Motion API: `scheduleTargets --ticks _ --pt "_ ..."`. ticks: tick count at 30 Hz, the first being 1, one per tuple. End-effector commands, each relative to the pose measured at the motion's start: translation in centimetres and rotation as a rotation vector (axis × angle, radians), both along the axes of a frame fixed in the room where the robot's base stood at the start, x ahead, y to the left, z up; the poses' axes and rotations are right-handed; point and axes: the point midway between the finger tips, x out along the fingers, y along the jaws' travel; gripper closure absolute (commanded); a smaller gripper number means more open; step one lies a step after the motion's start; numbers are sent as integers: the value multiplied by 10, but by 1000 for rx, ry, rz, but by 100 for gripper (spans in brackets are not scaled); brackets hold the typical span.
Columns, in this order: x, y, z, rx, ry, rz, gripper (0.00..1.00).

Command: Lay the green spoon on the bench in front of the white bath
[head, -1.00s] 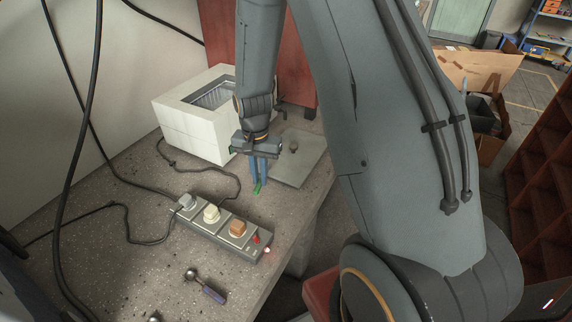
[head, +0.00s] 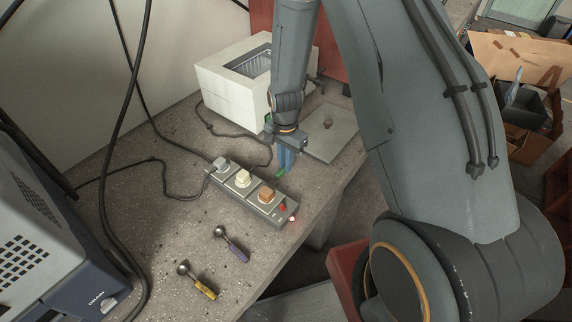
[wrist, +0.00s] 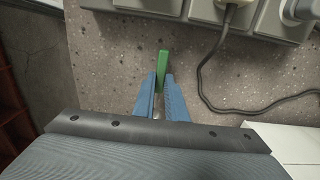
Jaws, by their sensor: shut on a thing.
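My gripper (head: 284,158) points down over the bench (head: 165,195), with its blue fingers shut on the green spoon (head: 280,174). In the wrist view, the spoon's green handle (wrist: 163,67) sticks out past the fingertips (wrist: 161,84); the rest is hidden by the gripper. I cannot tell whether the spoon touches the bench. The white bath (head: 222,92), a white block with a metal-lined basin, stands at the back, behind and left of my gripper.
A power strip (head: 290,222) with several plugs lies just in front of my gripper, with cables running left. A grey lid (head: 338,140) with a knob lies right of the bath. A purple-handled spoon (head: 234,248) and a yellow-handled spoon (head: 203,289) lie nearer. A grey machine (head: 40,240) stands left.

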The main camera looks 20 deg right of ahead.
Motion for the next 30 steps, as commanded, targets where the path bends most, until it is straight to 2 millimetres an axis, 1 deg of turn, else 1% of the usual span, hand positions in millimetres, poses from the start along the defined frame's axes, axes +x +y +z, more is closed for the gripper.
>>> scheduleTargets --ticks 3,5,17,18,20,21,30 --pt "-1 0 -13 0 1 0 100" --pt "0 0 -16 -1 1 0 100" --pt "0 0 -21 0 -1 0 100" --pt "0 0 -22 0 -1 0 87" --pt "0 0 -21 0 -1 0 77" --pt "0 0 -21 0 -1 0 70" --pt "0 0 -20 0 -1 0 70"
